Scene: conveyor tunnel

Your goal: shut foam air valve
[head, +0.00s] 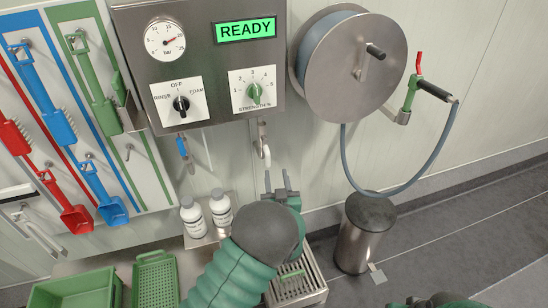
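A small blue lever (182,147) hangs under the left part of the steel control panel (205,60), and it looks like the air valve's handle. It points down, and its fittings are too small to make out. My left gripper (277,180) is right of the lever and lower in the picture, below a white-tipped metal outlet or hook (264,150). Its two fingers stand apart with nothing seen between them, and it does not touch the lever. My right gripper is not in view; only a bit of green arm shows at the bottom right.
The panel carries a gauge (166,38), a READY display (246,29), a black selector knob (181,104) and a green strength knob (254,91). Two white bottles (192,217) stand below. A hose reel (352,70) and steel bin (364,235) are at right.

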